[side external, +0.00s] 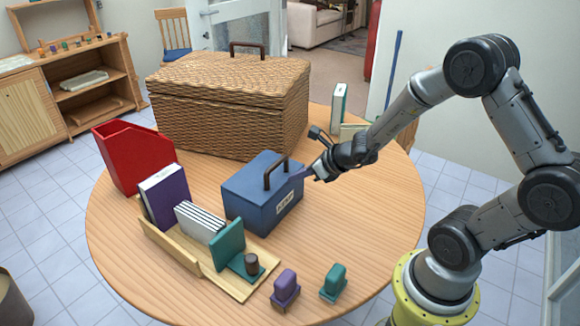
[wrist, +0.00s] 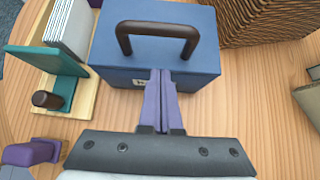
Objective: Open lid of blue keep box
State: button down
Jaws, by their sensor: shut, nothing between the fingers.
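The blue keep box (side external: 258,205) stands on the round table with its lid (side external: 262,172) down. A dark arched handle (side external: 273,170) is on top of the lid, and a pale label is on the front. In the wrist view the box's blue top (wrist: 185,50) and brown handle (wrist: 157,38) lie just ahead of my fingers. My gripper (side external: 307,173) is at the box's right side near the lid's edge. In the wrist view my gripper's purple fingers (wrist: 161,85) are together and empty, with their tips at the lid's front edge. Whether they touch it I cannot tell.
A large wicker hamper (side external: 232,105) stands behind the box. A red file holder (side external: 135,158) is at the left. A wooden rack (side external: 170,243) with books and a teal bookend (side external: 228,245) sits in front. Purple (side external: 285,288) and teal (side external: 334,283) stamp-like blocks lie near the front edge.

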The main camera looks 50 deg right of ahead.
aim_at(279, 161)
jog(key=shift+w+r, duration=0.45)
jog(key=shift+w, duration=0.2)
jog(key=shift+w+r, duration=0.45)
jog(key=shift+w, duration=0.15)
jog(key=shift+r, duration=0.15)
jog(key=shift+w+r, duration=0.3)
jog(key=shift+r, duration=0.25)
jog(key=shift+w+r, duration=0.3)
jog(key=shift+r, duration=0.2)
jog(key=w+r, duration=0.4)
jog(key=w, duration=0.3)
jog(key=w+r, duration=0.4)
jog(key=w, duration=0.4)
jog(key=shift+w+a, duration=0.3)
jog(key=shift+a, duration=0.05)
jog(key=shift+s, duration=0.1)
